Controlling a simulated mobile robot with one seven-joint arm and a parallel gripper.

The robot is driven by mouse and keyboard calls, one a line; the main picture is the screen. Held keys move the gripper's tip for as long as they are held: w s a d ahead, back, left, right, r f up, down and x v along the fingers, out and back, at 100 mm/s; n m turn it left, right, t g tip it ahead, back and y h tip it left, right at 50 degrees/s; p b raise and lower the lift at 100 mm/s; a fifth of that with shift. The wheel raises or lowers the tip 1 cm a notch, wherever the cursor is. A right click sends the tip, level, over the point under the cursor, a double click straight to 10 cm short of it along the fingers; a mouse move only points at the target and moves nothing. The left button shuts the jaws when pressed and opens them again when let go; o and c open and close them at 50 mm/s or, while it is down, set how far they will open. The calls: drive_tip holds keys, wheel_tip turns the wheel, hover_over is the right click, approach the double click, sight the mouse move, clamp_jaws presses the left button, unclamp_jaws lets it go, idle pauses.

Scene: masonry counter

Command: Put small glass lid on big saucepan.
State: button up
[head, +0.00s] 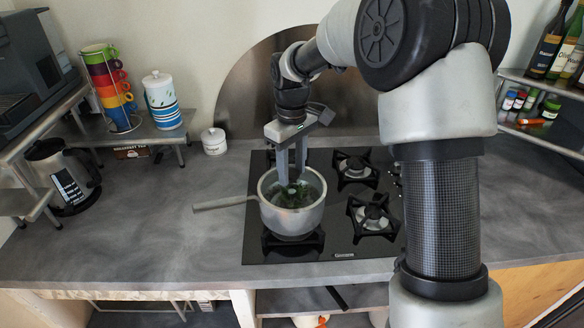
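A grey metal saucepan (291,222) stands on the front left burner, its long handle pointing left. Dark green contents show inside it. My gripper (292,182) points straight down over the pan, with its fingertips inside the rim outline. The two fingers are apart with a narrow gap. A small pale knob-like piece (292,189) shows at the fingertips and may belong to the glass lid. The clear glass is hard to make out against the contents. I cannot tell whether the fingers grip the knob or whether the lid touches the pan.
The black gas hob (336,246) has other burners free at the right. A white lidded jar (214,141) stands behind left, with stacked cups (110,84) and a striped canister (162,99) on a shelf. A kettle (66,178) is far left.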

drive_tip(key=shift+o, duration=1.3)
wheel_tip(320, 180, up, 17)
drive_tip(key=s+d+r+m+t, duration=0.2)
drive_tip(key=s+d+r, duration=0.15)
drive_tip(key=s, duration=0.35)
drive_tip(key=s+d+f+m+t, duration=0.1)
drive_tip(key=s+d+f+m, duration=0.1)
drive_tip(key=s, duration=0.8)
drive_tip(key=s+d+f+m+t, duration=0.2)
drive_tip(key=s+d+m, duration=0.3)
drive_tip(key=s, duration=0.5)
drive_tip(key=shift+d+f+t+p, duration=0.15)
drive_tip(key=shift+f+t+p, duration=0.15)
drive_tip(key=shift+f, duration=0.4)
